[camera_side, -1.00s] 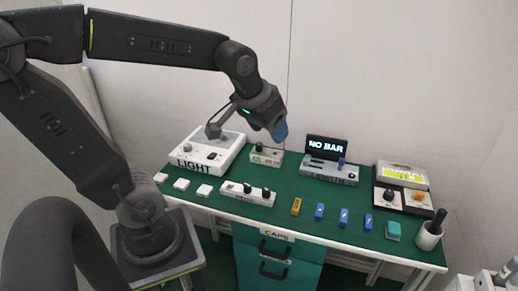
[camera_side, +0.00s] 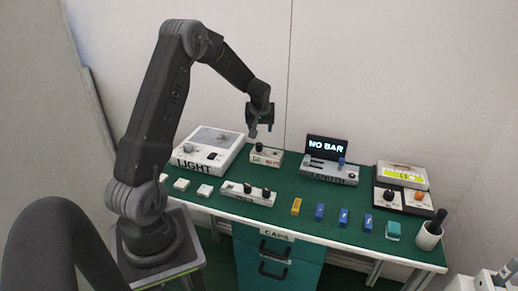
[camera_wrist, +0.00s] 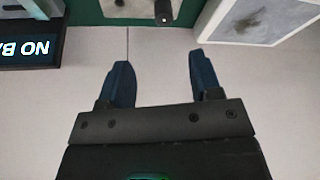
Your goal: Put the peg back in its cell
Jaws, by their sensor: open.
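A white strip (camera_side: 236,193) with dark upright knobs or pegs in it lies near the front left of the green table in the side view. I cannot tell from these frames which piece is the peg or which opening is its cell. A small white go/no-go box (camera_side: 271,159) with a black knob stands at the back; its edge also shows at the top of the wrist view (camera_wrist: 130,10). My gripper (camera_side: 261,131) hangs above and behind that box, clear of the table. In the wrist view its two blue fingers (camera_wrist: 160,75) are apart with nothing between them.
A white LIGHT box (camera_side: 222,150) is at the back left and a NO BAR display (camera_side: 326,148) at the back right. An orange block (camera_side: 296,206), several blue blocks (camera_side: 343,217), a teal block (camera_side: 393,231) and a cup (camera_side: 429,236) line the front right. The mid-table is mostly clear.

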